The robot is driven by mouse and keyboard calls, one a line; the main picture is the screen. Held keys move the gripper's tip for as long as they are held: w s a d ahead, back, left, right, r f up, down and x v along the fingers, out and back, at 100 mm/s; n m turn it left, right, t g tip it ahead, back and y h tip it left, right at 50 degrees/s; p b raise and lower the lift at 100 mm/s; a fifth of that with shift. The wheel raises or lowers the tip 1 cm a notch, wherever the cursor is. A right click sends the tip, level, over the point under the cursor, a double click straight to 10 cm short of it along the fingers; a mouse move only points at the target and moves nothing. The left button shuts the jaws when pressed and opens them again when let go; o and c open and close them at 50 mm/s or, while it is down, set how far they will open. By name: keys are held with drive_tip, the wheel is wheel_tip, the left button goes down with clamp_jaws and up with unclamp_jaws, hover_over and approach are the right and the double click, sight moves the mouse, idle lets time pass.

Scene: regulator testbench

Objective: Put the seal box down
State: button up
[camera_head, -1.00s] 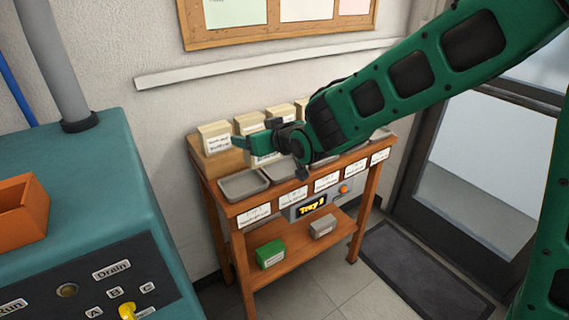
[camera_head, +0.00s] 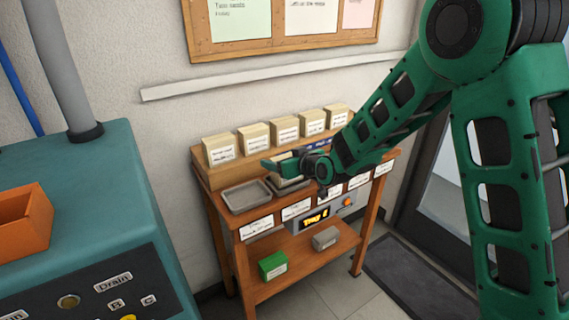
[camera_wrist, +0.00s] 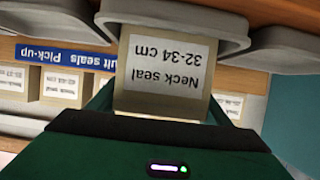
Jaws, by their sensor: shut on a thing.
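The seal box (camera_wrist: 164,72) is a beige box with a white label reading "Neck seal 32-34 cm", upside down in the wrist view. My gripper (camera_wrist: 160,100) is shut on it, with a green finger along each side. In the head view my gripper (camera_head: 292,166) is low over the bench's tray row, and the held box is mostly hidden. In the wrist view a grey tray (camera_wrist: 222,27) lies at the box's far end. I cannot tell whether the box touches the tray.
Several similar boxes (camera_head: 253,139) stand on the raised back shelf. An empty grey tray (camera_head: 246,197) is left of my gripper on the wooden bench (camera_head: 232,224). A green box (camera_head: 272,265) and a grey box (camera_head: 325,238) sit on the lower shelf. A teal machine (camera_head: 80,200) stands at left.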

drive_tip(key=shift+f, duration=0.45)
drive_tip(key=o, duration=1.1)
drive_tip(key=shift+s+d+r, duration=0.2)
drive_tip(key=v, duration=1.1)
drive_tip(key=shift+s+d, duration=0.15)
